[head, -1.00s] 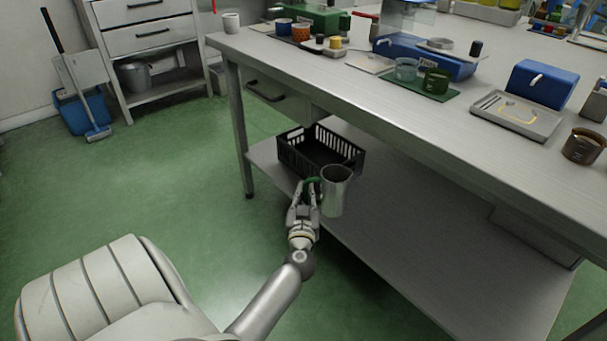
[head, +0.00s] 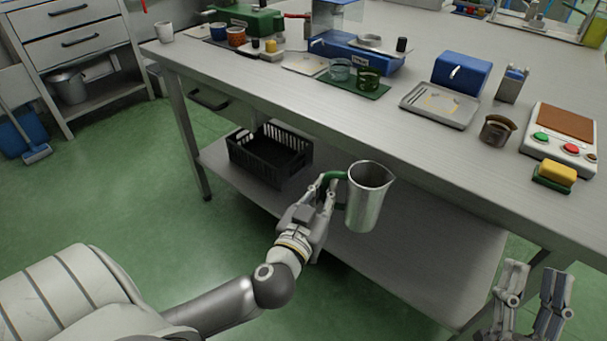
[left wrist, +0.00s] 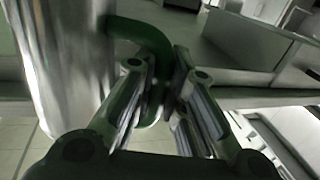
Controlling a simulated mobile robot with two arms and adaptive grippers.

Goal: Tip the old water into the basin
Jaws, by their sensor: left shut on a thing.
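A steel jug (head: 366,200) with a green handle hangs in front of the steel bench. My left gripper (head: 326,186) is shut on the green handle, and the jug is close to upright. In the left wrist view, the green handle (left wrist: 145,35) lies between my fingers and the shiny jug wall (left wrist: 65,70) is beside them. I look partly into the jug's mouth but cannot make out any water. My right gripper (head: 533,285) is at the lower right, empty, its fingers apart. I see nothing that is clearly a basin.
The bench top (head: 300,90) carries a blue device (head: 461,73), a steel tray (head: 440,105), a brown cup (head: 497,130) and a button panel (head: 560,140). A black crate (head: 270,152) stands on the lower shelf. A metal bucket (head: 69,87) stands at left.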

